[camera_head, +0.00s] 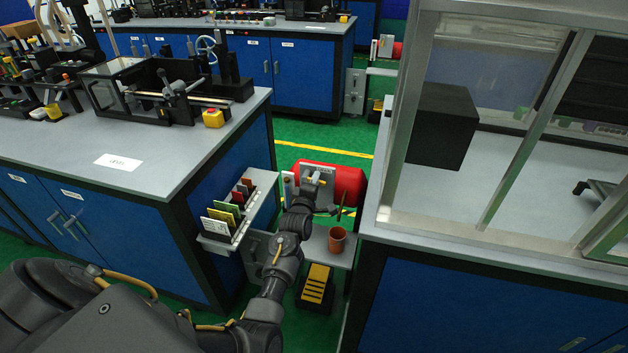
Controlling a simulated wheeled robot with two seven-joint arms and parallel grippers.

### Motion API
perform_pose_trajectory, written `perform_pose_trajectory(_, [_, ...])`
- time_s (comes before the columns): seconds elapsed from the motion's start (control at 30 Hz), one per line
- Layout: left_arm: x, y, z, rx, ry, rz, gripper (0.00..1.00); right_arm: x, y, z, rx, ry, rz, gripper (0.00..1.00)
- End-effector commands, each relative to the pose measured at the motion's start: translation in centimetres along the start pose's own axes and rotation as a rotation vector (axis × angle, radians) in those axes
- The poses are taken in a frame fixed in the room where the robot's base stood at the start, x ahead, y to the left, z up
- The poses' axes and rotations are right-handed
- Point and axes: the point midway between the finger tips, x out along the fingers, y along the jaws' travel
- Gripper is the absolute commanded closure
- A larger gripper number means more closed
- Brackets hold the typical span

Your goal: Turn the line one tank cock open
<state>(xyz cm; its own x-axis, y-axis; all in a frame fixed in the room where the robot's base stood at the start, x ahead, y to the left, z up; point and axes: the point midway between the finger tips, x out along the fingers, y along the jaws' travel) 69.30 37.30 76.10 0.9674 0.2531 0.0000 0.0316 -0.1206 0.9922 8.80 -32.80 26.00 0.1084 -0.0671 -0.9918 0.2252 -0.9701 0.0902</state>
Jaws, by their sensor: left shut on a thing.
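The red tank (349,182) lies on its side on a low grey stand in the gap between two blue cabinets. A grey plate with a small label stands in front of it. My left gripper (317,183) is at this plate, in front of the tank, and is shut on a small yellowish part that looks like the tank cock's handle. The gripper hides most of the cock, so its angle cannot be told. My right gripper is not in view.
A brown cup (338,240) stands on the low grey shelf just right of my left wrist. A rack of coloured cards (229,214) hangs on the left cabinet's side. A yellow-topped step (317,283) is below. The right cabinet (460,290) bounds the narrow gap.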

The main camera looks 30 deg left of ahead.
Motion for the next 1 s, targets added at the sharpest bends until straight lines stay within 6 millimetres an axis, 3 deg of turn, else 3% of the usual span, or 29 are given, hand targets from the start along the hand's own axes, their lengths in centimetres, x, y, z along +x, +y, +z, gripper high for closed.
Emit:
perform_pose_trajectory(0.3, [0.03,0.5,-0.11,-0.118,0.001,0.001,1.0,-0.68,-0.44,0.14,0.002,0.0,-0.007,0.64])
perform_pose_trajectory(0.87, [0.03,0.55,-0.1,-0.142,0.001,0.002,1.0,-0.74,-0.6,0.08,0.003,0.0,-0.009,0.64])
perform_pose_trajectory(0.9, [0.03,0.55,-0.1,-0.142,0.001,0.002,0.8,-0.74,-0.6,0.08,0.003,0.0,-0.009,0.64])
perform_pose_trajectory(1.0, [0.03,0.54,-0.09,-0.141,0.001,0.001,0.67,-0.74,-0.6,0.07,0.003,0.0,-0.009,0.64])
